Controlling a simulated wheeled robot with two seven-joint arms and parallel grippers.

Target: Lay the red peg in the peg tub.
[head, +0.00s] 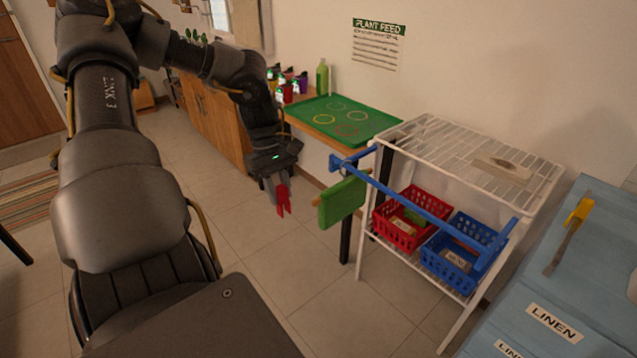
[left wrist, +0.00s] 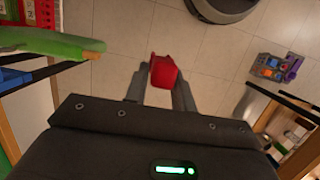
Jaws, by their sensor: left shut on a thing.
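My left gripper (head: 276,190) is shut on the red peg (head: 283,201) and holds it in the air over the tiled floor, left of the hanging green cloth. In the left wrist view the red peg (left wrist: 163,72) sits between the fingertips of the left gripper (left wrist: 160,88). A red basket (head: 396,232) and a blue basket (head: 447,272) stand side by side on the lower shelf of the white rack. Their labels are too small to read, so I cannot tell which container is the peg tub. My right gripper is not in view.
A blue rail (head: 420,198) with the green cloth (head: 342,203) sticks out before the white rack (head: 428,125). A green tray (head: 345,119) lies on the table behind. A blue surface (head: 530,290) is at right. A cluster of coloured items (left wrist: 274,68) shows in the wrist view.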

